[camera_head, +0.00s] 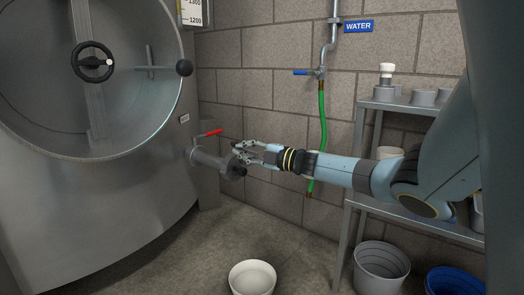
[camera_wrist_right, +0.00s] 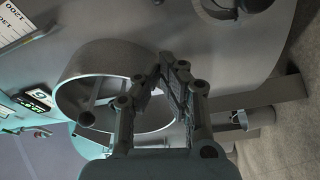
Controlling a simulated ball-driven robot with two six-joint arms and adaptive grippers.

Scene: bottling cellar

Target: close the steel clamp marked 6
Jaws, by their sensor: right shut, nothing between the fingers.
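My right gripper (camera_head: 243,152) is shut and empty, beside the outlet pipe (camera_head: 210,160) of the steel tank (camera_head: 130,215). I cannot tell whether it touches the pipe. In the right wrist view its fingers (camera_wrist_right: 168,62) come together in front of a round steel collar (camera_wrist_right: 88,62). A small white plate marked 6 (camera_wrist_right: 40,97) shows at the left of that view, beside a dark box with green digits. No clamp can be told apart for sure in either view. My left gripper is out of view.
A red valve lever (camera_head: 210,133) sits above the outlet. A green hose (camera_head: 322,120) hangs on the wall behind my gripper. A steel rack (camera_head: 362,150) stands at the right. A white bucket (camera_head: 252,278) stands on otherwise clear floor in front.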

